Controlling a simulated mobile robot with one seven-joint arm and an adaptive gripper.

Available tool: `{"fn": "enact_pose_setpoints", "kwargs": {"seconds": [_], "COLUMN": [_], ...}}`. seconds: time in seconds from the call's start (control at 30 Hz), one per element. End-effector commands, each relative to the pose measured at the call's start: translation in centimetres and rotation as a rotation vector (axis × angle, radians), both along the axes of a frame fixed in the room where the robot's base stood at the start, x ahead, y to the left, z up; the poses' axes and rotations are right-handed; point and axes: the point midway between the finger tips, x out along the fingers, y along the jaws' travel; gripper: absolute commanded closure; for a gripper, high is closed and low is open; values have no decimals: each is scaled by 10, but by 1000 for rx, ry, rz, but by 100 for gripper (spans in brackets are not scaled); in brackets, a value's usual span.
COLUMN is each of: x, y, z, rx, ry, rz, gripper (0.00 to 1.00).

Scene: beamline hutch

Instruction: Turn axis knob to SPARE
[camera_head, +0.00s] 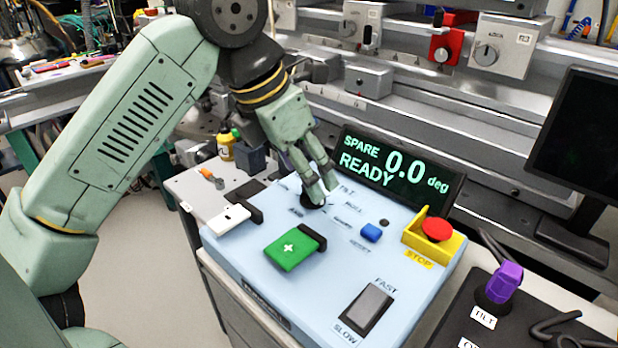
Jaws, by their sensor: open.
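The axis knob (314,200) is a dark round knob on the light blue control box (310,262), with labels around it such as TILT, ROLL and SPARE. My gripper (321,194) is over the knob with its fingertips at or right beside it, and the fingers cover most of it. The gripper is open; I cannot tell whether the fingers touch the knob. The knob's pointer direction is hidden. The display (398,173) behind the box reads SPARE, 0.0 deg and READY.
A purple-topped joystick (503,283) stands at right, near a monitor (585,130).

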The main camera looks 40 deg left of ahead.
Motion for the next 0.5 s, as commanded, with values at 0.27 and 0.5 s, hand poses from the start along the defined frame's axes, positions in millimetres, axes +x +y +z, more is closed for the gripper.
{"fn": "enact_pose_setpoints", "kwargs": {"seconds": [0.27, 0.5], "x": [-21, -31], "y": [7, 10], "z": [56, 80], "rx": [0, 0], "ry": [-1, 0], "rz": [1, -1], "gripper": [42, 42]}}
